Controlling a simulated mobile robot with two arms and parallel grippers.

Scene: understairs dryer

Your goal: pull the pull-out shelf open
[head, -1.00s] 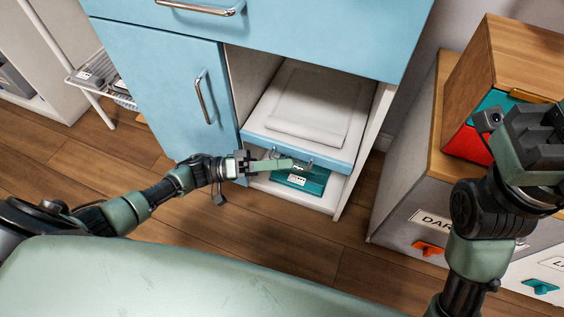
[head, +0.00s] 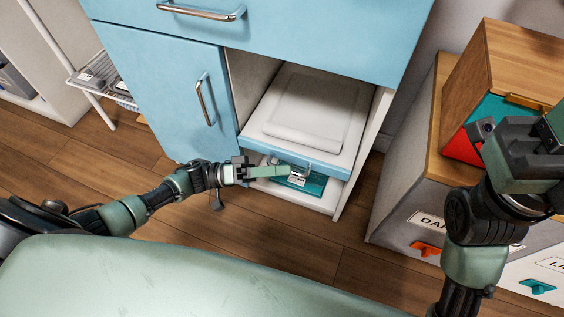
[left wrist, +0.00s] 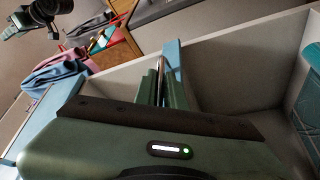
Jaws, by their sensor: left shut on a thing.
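The pull-out shelf (head: 256,116) is a white tray with a light blue front, low in the blue cabinet; its front stands slightly out. A folded white item (head: 306,112) lies on it. My left gripper (head: 282,172) is at the shelf front, its fingers shut around the metal handle (head: 308,170). In the left wrist view, the handle bar (left wrist: 171,66) runs between the fingers (left wrist: 160,88) beside the blue front (left wrist: 173,50). The fingers hide part of the handle. My right gripper (head: 520,150) is raised at the right, away from the shelf; its jaw opening is unclear.
A teal labelled box (head: 312,184) lies on the cabinet floor below the shelf. A closed blue door (head: 165,90) is left of the opening. Wooden-topped bins (head: 425,190) stand at the right. The wooden floor (head: 270,222) before the cabinet is clear.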

